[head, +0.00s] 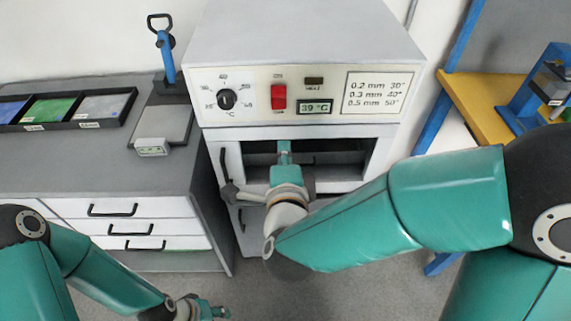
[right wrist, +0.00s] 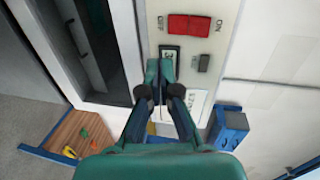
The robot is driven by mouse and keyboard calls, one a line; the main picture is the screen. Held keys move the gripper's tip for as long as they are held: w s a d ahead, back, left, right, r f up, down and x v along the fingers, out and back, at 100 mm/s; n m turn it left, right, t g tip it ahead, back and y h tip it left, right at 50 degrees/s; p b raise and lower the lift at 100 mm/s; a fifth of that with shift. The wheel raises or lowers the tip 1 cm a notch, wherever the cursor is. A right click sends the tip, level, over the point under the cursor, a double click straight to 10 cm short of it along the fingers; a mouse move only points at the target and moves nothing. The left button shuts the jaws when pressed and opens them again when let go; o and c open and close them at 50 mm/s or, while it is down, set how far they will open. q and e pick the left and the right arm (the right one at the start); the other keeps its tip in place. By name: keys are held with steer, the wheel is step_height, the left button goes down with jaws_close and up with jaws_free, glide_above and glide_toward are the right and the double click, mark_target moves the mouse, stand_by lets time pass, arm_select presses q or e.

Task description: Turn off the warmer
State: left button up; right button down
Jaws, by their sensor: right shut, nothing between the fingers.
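The warmer (head: 305,35) is a white box with a control panel. A red rocker switch (head: 278,97) is on the panel, marked ON above it; which way it is pressed I cannot tell. The display (head: 315,107) reads 39 °C. A dial (head: 227,99) is left of the switch. My right gripper (head: 285,147) is shut and empty, below the switch in the head view and apart from it. In the right wrist view the red switch (right wrist: 189,25) lies beyond the fingertips (right wrist: 161,65). My left gripper (head: 215,312) is low at the bottom edge, its jaws unclear.
The warmer's front opening (head: 345,150) is dark, partly hidden by my right arm. A drawer cabinet (head: 60,165) at left carries a divided tray (head: 105,122) and a blue-handled tool (head: 166,60). A yellow bench (head: 490,120) with a blue device (head: 535,95) is at right.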

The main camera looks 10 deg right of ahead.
steer(key=shift+v, duration=0.95)
steer(key=shift+s+f, duration=0.1)
steer(key=shift+f, duration=0.1)
steer(key=w+d+f+g+h, duration=0.2)
steer(key=d+f+g+h, duration=0.15)
steer(key=d+f, duration=0.8)
step_height(320, 180, down, 13)
steer(key=s+d+n+g+y+p, duration=0.1)
steer(key=s+d+n+g+y, duration=0.1)
steer(key=n+g+y, duration=0.15)
steer(key=s+a+f+n+g+y, duration=0.7)
steer(key=s+a+f+n, duration=0.4)
steer(key=s+n, duration=0.3)
steer(key=shift+s+f+n+g, duration=0.35)
steer(key=shift+s+f+g, duration=0.05)
steer(key=shift+s+f, duration=0.35)
